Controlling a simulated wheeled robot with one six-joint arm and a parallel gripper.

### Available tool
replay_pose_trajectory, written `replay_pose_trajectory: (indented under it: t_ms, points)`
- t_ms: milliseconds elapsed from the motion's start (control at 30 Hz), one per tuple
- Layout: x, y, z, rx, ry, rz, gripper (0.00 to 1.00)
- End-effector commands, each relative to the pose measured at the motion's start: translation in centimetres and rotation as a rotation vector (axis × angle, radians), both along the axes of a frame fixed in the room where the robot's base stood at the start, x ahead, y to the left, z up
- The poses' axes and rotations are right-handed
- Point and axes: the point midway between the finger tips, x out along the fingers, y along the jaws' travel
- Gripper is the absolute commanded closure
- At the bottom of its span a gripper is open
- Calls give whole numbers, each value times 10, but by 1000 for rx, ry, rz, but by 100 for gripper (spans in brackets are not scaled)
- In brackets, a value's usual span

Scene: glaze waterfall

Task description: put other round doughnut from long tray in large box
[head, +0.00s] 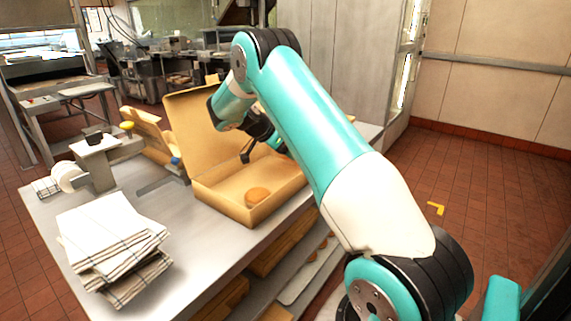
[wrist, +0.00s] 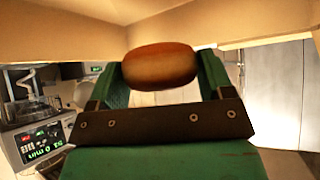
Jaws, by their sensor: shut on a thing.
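The large box (head: 210,192) stands open on the table, its lid raised at the back. One round brown doughnut (head: 257,195) lies on its floor near the front. My gripper (head: 247,152) is over the back part of the box. In the wrist view my gripper (wrist: 160,80) is shut on another round doughnut (wrist: 161,63), brown with a paler band, between its two green fingers. Tan cardboard shows above it in that view. The held doughnut is not clearly visible in the head view. A long tray (head: 290,297) with doughnuts shows on the shelf below the table.
Folded checked cloths (head: 105,240) are stacked at the table's front left. A scale-like device (head: 97,150) and a tape roll (head: 68,176) stand at the left. A smaller cardboard box (head: 145,128) is behind. The table is clear between the cloths and the large box.

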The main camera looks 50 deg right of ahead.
Motion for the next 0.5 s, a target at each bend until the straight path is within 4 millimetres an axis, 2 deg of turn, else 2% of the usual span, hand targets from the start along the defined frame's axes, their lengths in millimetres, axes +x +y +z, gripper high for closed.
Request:
replay_pose_trajectory:
  t_ms: [167, 400, 500]
  points:
    - [0, -1, -13, -2, 0, -1, 50]
    - [-1, -1, -46, 0, 3, -1, 50]
    - [-1, -1, -53, -1, 1, -1, 50]
